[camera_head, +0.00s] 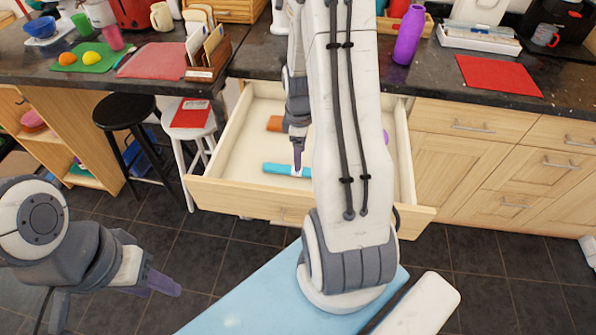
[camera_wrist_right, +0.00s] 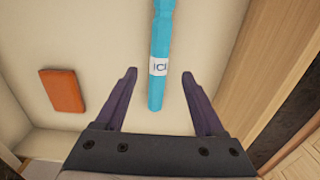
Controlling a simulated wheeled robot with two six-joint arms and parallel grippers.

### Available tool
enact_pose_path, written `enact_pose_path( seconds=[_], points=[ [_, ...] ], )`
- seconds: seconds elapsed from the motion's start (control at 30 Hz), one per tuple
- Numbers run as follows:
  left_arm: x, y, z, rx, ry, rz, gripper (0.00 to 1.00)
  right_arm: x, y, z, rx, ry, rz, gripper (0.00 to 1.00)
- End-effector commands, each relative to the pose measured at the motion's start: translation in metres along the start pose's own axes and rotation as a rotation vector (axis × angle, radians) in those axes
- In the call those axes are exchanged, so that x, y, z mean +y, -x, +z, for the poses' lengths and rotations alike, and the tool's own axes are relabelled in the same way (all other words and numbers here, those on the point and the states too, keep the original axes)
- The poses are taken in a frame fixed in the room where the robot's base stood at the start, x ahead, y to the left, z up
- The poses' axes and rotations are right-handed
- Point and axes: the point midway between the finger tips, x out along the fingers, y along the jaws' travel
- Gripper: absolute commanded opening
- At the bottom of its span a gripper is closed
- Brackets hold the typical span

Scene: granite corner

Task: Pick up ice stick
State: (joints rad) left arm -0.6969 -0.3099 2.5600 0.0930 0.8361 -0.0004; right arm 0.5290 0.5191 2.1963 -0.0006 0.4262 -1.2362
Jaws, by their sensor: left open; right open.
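The ice stick is a blue rod (camera_head: 283,169) with a white label, lying flat in the open wooden drawer near its front. In the right wrist view the ice stick (camera_wrist_right: 160,40) runs down from the top edge, with its lower end and label between my two fingers in the picture. My right gripper (camera_head: 298,160) reaches down into the drawer over the stick. It is open in the wrist view (camera_wrist_right: 160,73), with a gap on both sides of the stick. My left gripper (camera_head: 163,284) is open and empty at the lower left, away from the drawer.
The drawer (camera_head: 235,199) also holds an orange block (camera_head: 275,123), seen left of the stick in the wrist view (camera_wrist_right: 63,91). My right arm hides part of the drawer. A dark counter above carries a purple bottle (camera_head: 409,35) and a red mat (camera_head: 498,75). Stools stand at left.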

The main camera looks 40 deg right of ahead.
Motion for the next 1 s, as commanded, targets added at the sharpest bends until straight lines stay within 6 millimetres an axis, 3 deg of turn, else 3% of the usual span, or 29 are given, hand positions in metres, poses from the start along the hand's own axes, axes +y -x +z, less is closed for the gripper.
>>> enact_pose_path(
  seconds=[0.27, 0.5, 0.8, 0.87, 1.0],
  points=[
    [0.0, 0.001, 0.0, 0.0, 0.0, 0.0, 0.45, -0.001, -0.025, -0.002, -0.001, 0.0, -0.004, 0.71],
    [0.0, 0.002, 0.0, 0.0, 0.0, 0.0, 0.45, 0.001, -0.059, -0.003, -0.001, 0.0, -0.003, 0.71],
    [0.0, 0.002, 0.0, 0.0, 0.0, 0.0, 0.45, 0.002, -0.064, -0.003, 0.001, -0.001, 0.001, 0.71],
    [0.0, 0.002, 0.0, 0.0, 0.0, 0.0, 0.45, 0.002, -0.064, -0.003, 0.001, -0.001, 0.001, 0.52],
    [0.0, 0.002, 0.0, 0.0, 0.0, 0.0, 0.45, 0.001, -0.064, -0.003, 0.0, -0.001, 0.0, 0.0]
  ],
)
